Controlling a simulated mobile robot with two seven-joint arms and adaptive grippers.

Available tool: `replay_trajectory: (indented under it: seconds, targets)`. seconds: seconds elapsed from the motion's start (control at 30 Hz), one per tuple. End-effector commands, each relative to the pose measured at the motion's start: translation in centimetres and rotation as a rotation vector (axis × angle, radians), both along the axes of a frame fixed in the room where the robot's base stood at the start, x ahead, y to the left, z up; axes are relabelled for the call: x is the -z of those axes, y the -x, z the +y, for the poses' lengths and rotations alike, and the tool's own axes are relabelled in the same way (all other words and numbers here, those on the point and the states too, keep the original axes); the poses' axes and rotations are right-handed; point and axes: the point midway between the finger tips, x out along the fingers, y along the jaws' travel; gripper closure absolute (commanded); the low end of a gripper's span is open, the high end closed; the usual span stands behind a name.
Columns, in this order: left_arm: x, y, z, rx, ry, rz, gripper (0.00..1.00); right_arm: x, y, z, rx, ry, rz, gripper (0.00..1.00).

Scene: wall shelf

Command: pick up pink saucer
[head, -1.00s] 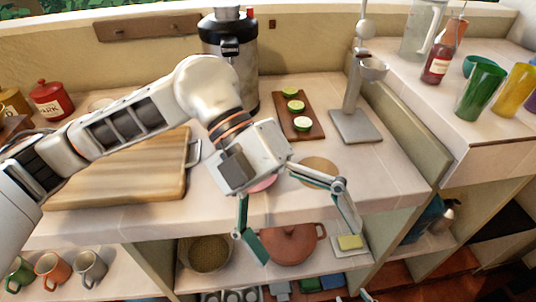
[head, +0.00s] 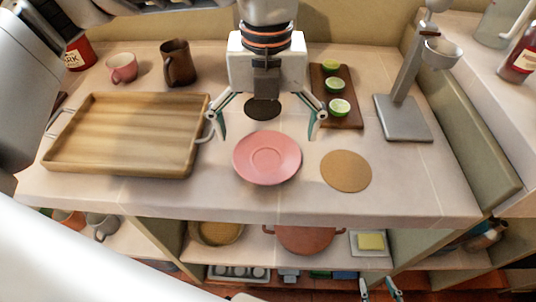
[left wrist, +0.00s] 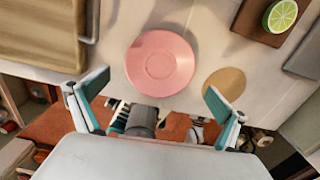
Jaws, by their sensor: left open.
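The pink saucer (head: 267,158) lies flat on the counter near its front edge, in the middle of the head view. It also shows whole in the left wrist view (left wrist: 160,63). My left gripper (head: 267,136) points down above the counter. Its fingers are spread wide and empty, one to each side of the saucer's back part in the head view. In the left wrist view my left gripper (left wrist: 152,105) shows no contact with the saucer. My right gripper (head: 379,290) shows only as small fingertips at the bottom of the head view, apart and empty.
A tan round mat (head: 346,171) lies right of the saucer, a dark disc (head: 263,109) behind it. A wooden tray (head: 125,135) is at left. A board with limes (head: 345,118) and a grey stand (head: 403,118) are at right. Shelves below hold a pot (head: 305,239).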

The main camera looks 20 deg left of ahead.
Motion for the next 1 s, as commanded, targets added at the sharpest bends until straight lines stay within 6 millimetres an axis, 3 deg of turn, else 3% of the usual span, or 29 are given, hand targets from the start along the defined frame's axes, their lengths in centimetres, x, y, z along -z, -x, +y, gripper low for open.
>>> replay_trajectory:
  seconds: [0.3, 0.57, 0.6, 0.77, 1.0]
  targets:
    - [4.2, -0.1, 0.2, 0.0, 0.002, 0.005, 0.0, 0.6, 0.2, 0.0, -0.002, 0.005, 0.006, 0.6]
    - [4.7, -0.1, 0.2, -0.001, 0.003, 0.001, 0.0, 0.2, -0.4, -0.1, -0.001, 0.007, -0.005, 0.6]
    - [4.7, -0.1, 0.2, 0.0, 0.003, 0.001, 0.03, 0.2, -0.4, -0.1, -0.001, 0.007, -0.005, 0.6]
    - [4.7, -0.1, 0.2, 0.0, 0.003, 0.001, 0.44, 0.2, -0.4, -0.1, 0.0, 0.006, -0.006, 0.6]
    - [4.8, -0.1, 0.2, 0.0, 0.003, 0.001, 0.44, 0.2, -0.4, -0.1, 0.0, 0.005, -0.006, 0.6]
